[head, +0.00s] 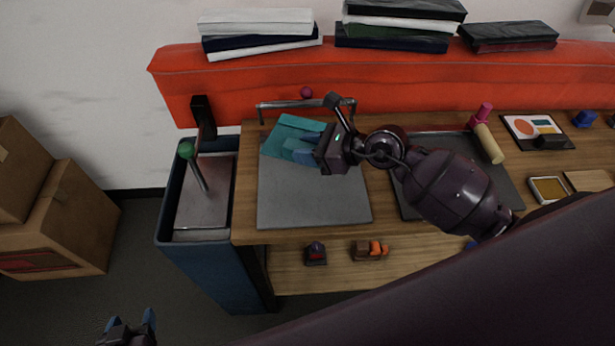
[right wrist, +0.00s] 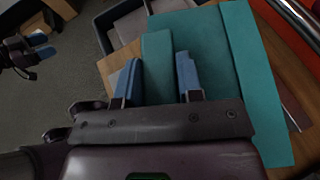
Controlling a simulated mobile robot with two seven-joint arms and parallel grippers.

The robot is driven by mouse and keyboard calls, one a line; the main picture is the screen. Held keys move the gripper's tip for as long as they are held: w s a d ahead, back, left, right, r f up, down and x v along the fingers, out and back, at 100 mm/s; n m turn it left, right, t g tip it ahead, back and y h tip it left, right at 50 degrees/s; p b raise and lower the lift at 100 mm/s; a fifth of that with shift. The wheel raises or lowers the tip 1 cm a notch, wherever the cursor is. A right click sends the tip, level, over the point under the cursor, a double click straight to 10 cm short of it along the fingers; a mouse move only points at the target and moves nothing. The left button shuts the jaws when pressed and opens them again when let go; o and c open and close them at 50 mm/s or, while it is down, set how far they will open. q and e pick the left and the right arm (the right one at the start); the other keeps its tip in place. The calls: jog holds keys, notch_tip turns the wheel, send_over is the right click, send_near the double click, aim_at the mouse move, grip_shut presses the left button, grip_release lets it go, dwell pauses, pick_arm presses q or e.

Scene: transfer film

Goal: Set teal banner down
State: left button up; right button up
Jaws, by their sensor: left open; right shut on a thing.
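The teal banner (head: 288,128) is a flat sheet at the back left of the grey board (head: 312,205) on the wooden table. My right gripper (head: 303,150) is shut on it, and its blue fingers partly cover it. In the right wrist view the banner (right wrist: 205,45) fills the middle and right, with a narrow teal strip (right wrist: 157,68) between the two fingers. Whether the banner touches the board is hard to tell. My left gripper (head: 130,322) is open and empty over the floor at the lower left, apart from the table.
A metal bar (head: 280,105) stands behind the banner. A blue bin (head: 170,225) with a green-knobbed handle (head: 186,150) adjoins the table's left side. A second dark board (head: 440,145) lies to the right. The front of the grey board is clear.

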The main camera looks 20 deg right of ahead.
send_over(307, 187)
notch_tip(307, 187, down, 6)
jog(key=shift+r+b, duration=0.1)
jog(key=shift+b, duration=0.3)
jog(key=shift+f+b, duration=0.5)
jog(key=shift+f, duration=1.6)
jog(key=shift+f, duration=0.1)
jog(key=o, duration=0.9)
jog(key=shift+o, duration=0.2)
